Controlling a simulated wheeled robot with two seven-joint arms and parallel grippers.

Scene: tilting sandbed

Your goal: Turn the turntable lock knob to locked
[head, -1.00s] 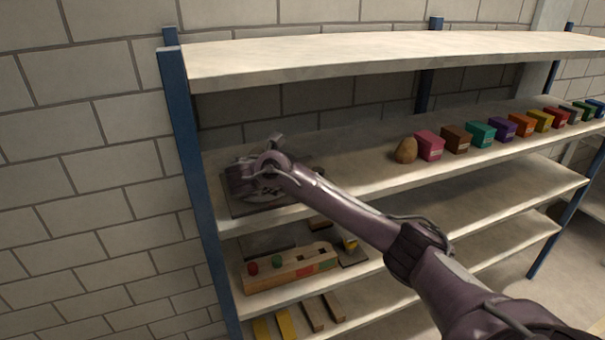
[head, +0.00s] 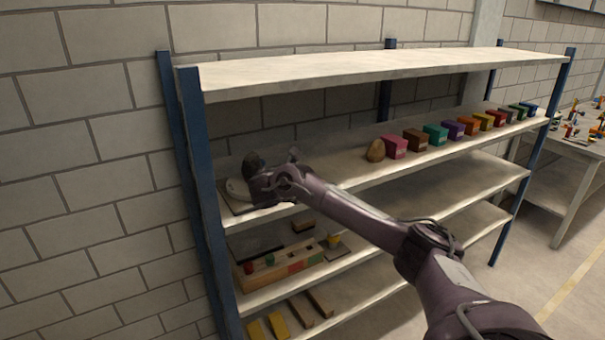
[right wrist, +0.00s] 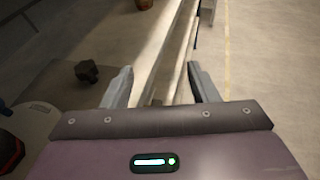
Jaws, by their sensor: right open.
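The turntable (head: 237,190) is a pale round disc on a dark base, at the left end of the second shelf. A dark lump stands on it. In the right wrist view part of the disc (right wrist: 35,122) shows at the left edge, with a black and red object on it. A small dark lobed knob (right wrist: 87,70) stands on the flat surface beyond the disc, left of my fingers; which way it is set I cannot tell. My right gripper (head: 262,190) is in front of the turntable; in the wrist view it (right wrist: 161,78) is open, with nothing between its fingers. My left gripper is out of view.
The top shelf (head: 380,72) lies above the arm, and a blue post (head: 203,200) stands left of the turntable. A brown lump (head: 375,150) and a row of coloured boxes (head: 395,147) are on the same shelf to the right. A wooden block board (head: 280,268) is below.

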